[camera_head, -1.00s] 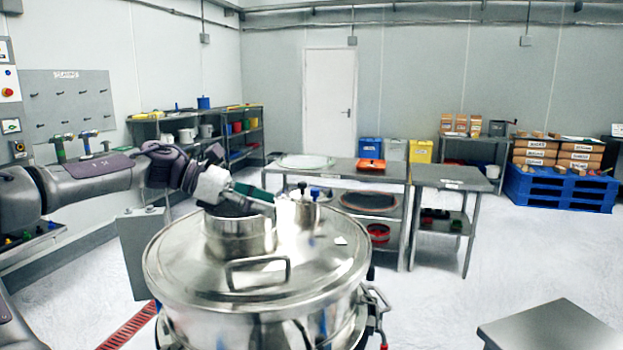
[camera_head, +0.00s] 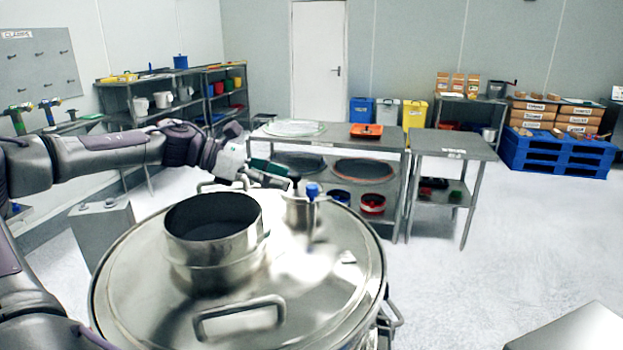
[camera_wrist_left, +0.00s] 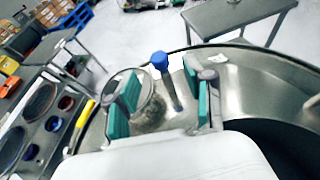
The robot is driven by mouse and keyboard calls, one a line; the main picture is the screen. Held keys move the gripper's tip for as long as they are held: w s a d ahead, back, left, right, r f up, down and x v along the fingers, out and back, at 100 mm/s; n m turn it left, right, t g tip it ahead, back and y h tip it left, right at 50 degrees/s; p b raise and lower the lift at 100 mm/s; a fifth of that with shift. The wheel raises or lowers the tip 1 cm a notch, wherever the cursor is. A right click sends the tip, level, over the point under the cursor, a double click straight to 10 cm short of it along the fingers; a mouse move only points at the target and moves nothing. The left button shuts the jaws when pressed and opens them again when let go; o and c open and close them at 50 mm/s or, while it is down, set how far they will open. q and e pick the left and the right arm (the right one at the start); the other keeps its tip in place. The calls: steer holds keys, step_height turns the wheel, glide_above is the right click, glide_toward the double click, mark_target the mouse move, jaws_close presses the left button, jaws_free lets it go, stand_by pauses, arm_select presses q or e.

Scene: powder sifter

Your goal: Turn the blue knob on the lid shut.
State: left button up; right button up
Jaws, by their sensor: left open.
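The blue knob (camera_head: 312,190) stands on a short metal fitting (camera_head: 301,211) on the round steel lid (camera_head: 330,262). The knob also shows in the left wrist view (camera_wrist_left: 159,60), on a thin stem between the finger lines and beyond the fingertips. My left gripper (camera_head: 284,174) comes in from the left, behind the lid's open port, with its fingers close to the left of the knob. In the left wrist view its green-padded fingers (camera_wrist_left: 160,98) are spread apart with nothing clamped between them. I cannot tell whether a finger touches the fitting. My right gripper is not in view.
An open cylindrical port (camera_head: 213,240) rises from the lid's left half. A loop handle (camera_head: 238,316) is on the near side of the lid. Steel tables (camera_head: 360,143) stand behind the vessel. The floor to the right is mostly clear.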

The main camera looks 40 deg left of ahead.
mark_target(310, 186)
arm_select(q)
steer(key=p+x, duration=0.1)
steer(key=x, duration=0.5)
steer(key=shift+a+f, duration=0.1)
steer(key=shift+a, duration=0.1)
steer(key=shift+w+d+f+p, duration=0.2)
steer(key=shift+w+d+p, duration=0.2)
steer(key=shift+w, duration=0.05)
steer(key=shift+w+d+f, duration=0.15)
steer(key=shift+w, duration=0.15)
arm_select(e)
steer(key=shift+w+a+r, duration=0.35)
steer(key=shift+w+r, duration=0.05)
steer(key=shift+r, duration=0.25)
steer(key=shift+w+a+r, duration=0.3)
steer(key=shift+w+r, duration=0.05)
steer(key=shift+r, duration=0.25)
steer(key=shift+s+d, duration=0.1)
arm_select(q)
jaws_close()
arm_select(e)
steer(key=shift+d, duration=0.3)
